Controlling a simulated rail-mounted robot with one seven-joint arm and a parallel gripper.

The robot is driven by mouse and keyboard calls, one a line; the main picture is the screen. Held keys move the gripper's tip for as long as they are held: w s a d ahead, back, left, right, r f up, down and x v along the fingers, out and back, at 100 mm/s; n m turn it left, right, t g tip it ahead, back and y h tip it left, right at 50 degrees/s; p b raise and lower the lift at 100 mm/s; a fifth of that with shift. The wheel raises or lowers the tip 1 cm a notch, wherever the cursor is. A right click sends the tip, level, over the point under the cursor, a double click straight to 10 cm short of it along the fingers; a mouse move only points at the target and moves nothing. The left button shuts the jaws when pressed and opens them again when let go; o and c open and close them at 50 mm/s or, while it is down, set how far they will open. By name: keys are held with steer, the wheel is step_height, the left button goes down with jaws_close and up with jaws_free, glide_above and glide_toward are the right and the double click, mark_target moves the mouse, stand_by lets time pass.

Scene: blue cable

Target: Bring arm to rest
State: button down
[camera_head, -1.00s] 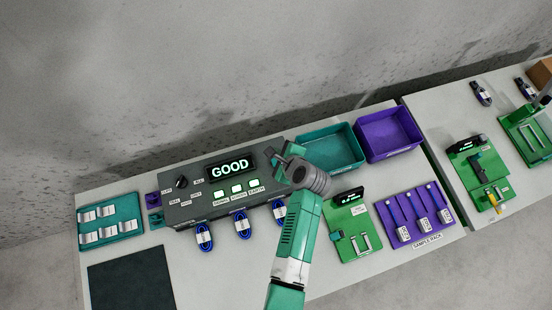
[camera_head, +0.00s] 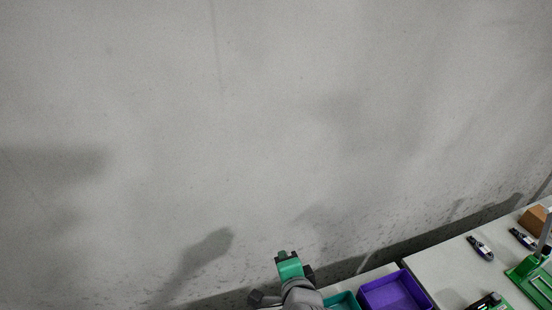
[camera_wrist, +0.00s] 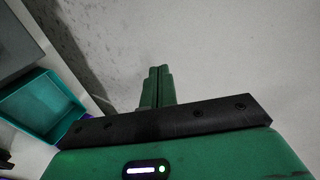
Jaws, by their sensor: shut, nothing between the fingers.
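My gripper (camera_wrist: 158,72) shows in the wrist view with its two green fingers close together and nothing between them. It points towards the bare grey wall. In the head view my gripper and wrist (camera_head: 287,257) stand at the bottom middle, raised in front of the wall and just left of the bins. The rest of my arm is cut off by the lower edge. The tester, its screen and the blue cables are out of the head view.
A teal bin (camera_head: 342,300) and a purple bin (camera_head: 393,292) sit at the bottom. The teal bin also shows in the wrist view (camera_wrist: 42,108). The right table (camera_head: 450,275) holds dark devices (camera_head: 480,248), a green fixture (camera_head: 533,283) and a brown box (camera_head: 535,221). The wall fills the rest.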

steer(key=s+r+n+t+h+p, duration=0.1)
steer(key=s+r+n+t, duration=0.25)
steer(key=r, duration=1.25)
steer(key=s+r+n+t+p, duration=0.2)
steer(key=r+n+t, duration=0.15)
steer(key=r, duration=1.25)
steer(key=s+a+r+n+t, duration=0.1)
steer(key=s+r+n+t, duration=0.1)
steer(key=s+r, duration=0.5)
steer(key=s+a+r+n+t+h+p, duration=0.1)
steer(key=s+r+n+t, duration=0.2)
steer(key=s+r, duration=0.4)
step_height(320, 180, up, 5)
steer(key=shift+s+a+r+n+p, duration=0.15)
steer(key=shift+s+n+p, duration=0.15)
steer(key=shift+n, duration=0.6)
